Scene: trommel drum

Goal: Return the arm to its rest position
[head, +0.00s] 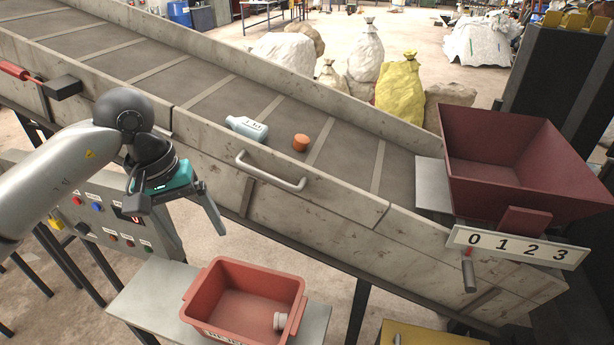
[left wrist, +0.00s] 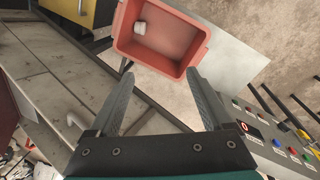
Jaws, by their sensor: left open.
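My left arm comes in from the left in the head view. My left gripper (head: 180,212) is open and empty, in front of the conveyor's near side wall and above the left of the red bin. In the left wrist view the two fingers of my left gripper (left wrist: 160,95) are spread wide with nothing between them. The red bin (left wrist: 203,59) shows beyond the fingertips. My right gripper is in neither view.
On the sloping conveyor belt (head: 200,100) lie a pale bottle (head: 247,128) and an orange cylinder (head: 300,142). The red bin (head: 215,300) on a grey shelf holds a small white item (head: 280,321). A button panel (head: 100,222) stands below my arm; a dark red hopper (head: 490,165) is at right.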

